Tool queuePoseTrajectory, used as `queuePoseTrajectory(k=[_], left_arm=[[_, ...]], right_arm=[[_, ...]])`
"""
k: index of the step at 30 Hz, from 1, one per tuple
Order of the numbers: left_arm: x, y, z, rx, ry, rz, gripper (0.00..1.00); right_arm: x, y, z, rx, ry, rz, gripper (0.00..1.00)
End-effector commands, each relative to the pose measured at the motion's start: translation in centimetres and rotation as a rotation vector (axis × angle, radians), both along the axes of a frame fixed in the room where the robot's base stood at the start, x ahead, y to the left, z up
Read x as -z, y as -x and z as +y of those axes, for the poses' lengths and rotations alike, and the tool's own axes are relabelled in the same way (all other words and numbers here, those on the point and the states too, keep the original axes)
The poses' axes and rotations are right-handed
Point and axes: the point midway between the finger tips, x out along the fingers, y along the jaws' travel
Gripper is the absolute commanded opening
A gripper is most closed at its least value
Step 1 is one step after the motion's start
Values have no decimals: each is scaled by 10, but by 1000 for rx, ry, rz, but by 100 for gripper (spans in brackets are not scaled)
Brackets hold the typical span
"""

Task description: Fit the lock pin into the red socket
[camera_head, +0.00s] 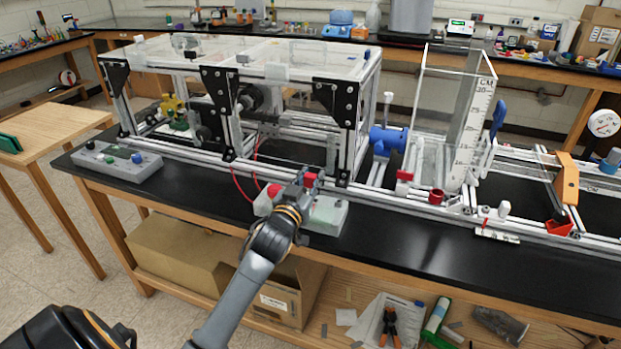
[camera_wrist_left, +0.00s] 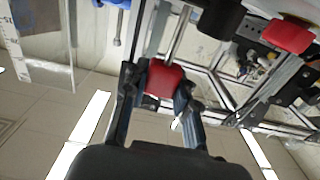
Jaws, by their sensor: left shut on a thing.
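My left gripper (camera_head: 310,181) reaches over the front of the bench, just before the framed rig. It is shut on a small red block, which I take to be the head of the lock pin (camera_head: 310,179). In the left wrist view the red block (camera_wrist_left: 165,79) sits between the two fingers of the left gripper (camera_wrist_left: 160,88). A metal rod shows behind it; I cannot tell if they are joined. A red round cup, likely the red socket (camera_head: 436,197), stands on the rail to the right, below the clear tank, apart from the gripper. My right gripper is not in view.
The extrusion frame (camera_head: 217,100) stands behind my gripper. A blue valve (camera_head: 386,141), a red-topped white block (camera_head: 403,178) and a clear tank (camera_head: 452,120) stand to the right. A grey box (camera_head: 327,215) lies by the gripper. The front bench strip (camera_head: 400,240) is clear.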

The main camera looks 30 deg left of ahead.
Motion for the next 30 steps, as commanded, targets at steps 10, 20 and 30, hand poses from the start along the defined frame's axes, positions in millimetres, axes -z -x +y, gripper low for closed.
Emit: queuePoseTrajectory(k=[10, 20, 30], left_arm=[[-1, 0, 0, 0, 1, -1, 0], [0, 0, 0, 0, 0, -1, 0], [-1, 0, 0, 0, 0, -1, 0]], right_arm=[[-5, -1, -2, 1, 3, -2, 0], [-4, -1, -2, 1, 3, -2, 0], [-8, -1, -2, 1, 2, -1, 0]])
